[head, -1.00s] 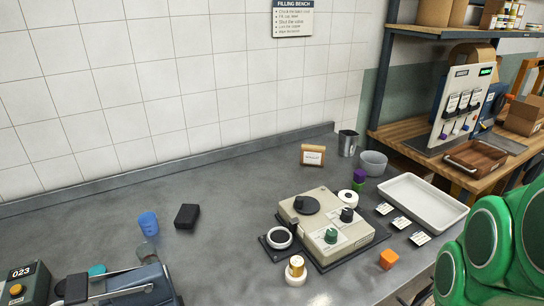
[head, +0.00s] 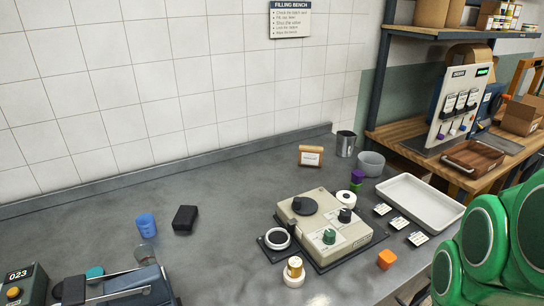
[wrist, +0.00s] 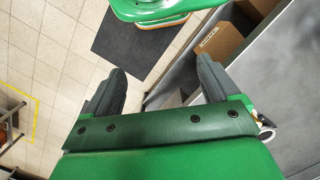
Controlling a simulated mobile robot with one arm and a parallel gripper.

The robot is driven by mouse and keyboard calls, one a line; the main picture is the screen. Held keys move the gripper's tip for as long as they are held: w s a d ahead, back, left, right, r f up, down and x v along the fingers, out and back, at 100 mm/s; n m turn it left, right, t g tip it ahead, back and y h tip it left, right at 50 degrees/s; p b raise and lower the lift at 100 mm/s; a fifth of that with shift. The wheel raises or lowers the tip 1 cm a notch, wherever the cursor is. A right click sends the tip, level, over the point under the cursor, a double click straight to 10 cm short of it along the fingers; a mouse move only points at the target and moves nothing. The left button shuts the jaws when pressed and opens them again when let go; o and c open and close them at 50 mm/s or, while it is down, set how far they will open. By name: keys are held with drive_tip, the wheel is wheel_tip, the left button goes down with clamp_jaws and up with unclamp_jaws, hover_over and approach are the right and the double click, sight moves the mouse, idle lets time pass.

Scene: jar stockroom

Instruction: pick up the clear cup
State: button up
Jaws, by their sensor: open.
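A small see-through cup (head: 147,256) stands on the grey bench at the left in the head view, just below a blue cup (head: 146,226). Its lower part is hidden behind the blue-grey box in front of it. My gripper (wrist: 161,78) shows in the wrist view with its two dark fingers wide apart and nothing between them. It is over the floor and a dark mat, away from the cup. The gripper itself does not show in the head view, only my green arm at the right.
A black block (head: 185,218) lies right of the blue cup. A beige device (head: 325,225) stands mid-bench, with a white tray (head: 440,207) and a grey bowl (head: 371,164) to its right. The bench behind the block is clear. Cardboard boxes (wrist: 219,42) show in the wrist view.

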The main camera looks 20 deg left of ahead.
drive_tip(key=w+a+r+n+t, duration=0.1)
drive_tip(key=w+a+n, duration=0.1)
drive_tip(key=w+a, duration=0.55)
drive_tip(key=w+a+r+n, duration=0.15)
drive_tip(key=w+a, duration=0.25)
drive_tip(key=w, duration=0.6)
drive_tip(key=w+a+f+n, duration=0.1)
drive_tip(key=w+a+n, duration=0.1)
drive_tip(key=w+a, duration=0.45)
drive_tip(key=w+a+f+n, duration=0.1)
drive_tip(key=w+a+n, duration=0.15)
drive_tip(key=a, duration=0.75)
drive_tip(key=a+f+n+t, duration=0.1)
drive_tip(key=a+f, duration=0.2)
drive_tip(key=a, duration=0.8)
drive_tip(key=a+f+n, duration=0.2)
drive_tip(key=a+f, duration=0.1)
drive_tip(key=a, duration=0.7)
drive_tip(key=s+a+f+n+y, duration=0.1)
drive_tip(key=s+a+f, duration=0.25)
drive_tip(key=a, duration=0.55)
drive_tip(key=s+a+f+n, duration=0.2)
drive_tip(key=s+a+f, duration=0.15)
drive_tip(key=a, duration=0.55)
drive_tip(key=shift+s+f, duration=0.15)
drive_tip(key=shift+f, duration=3.55)
drive_tip(key=c, duration=1.1)
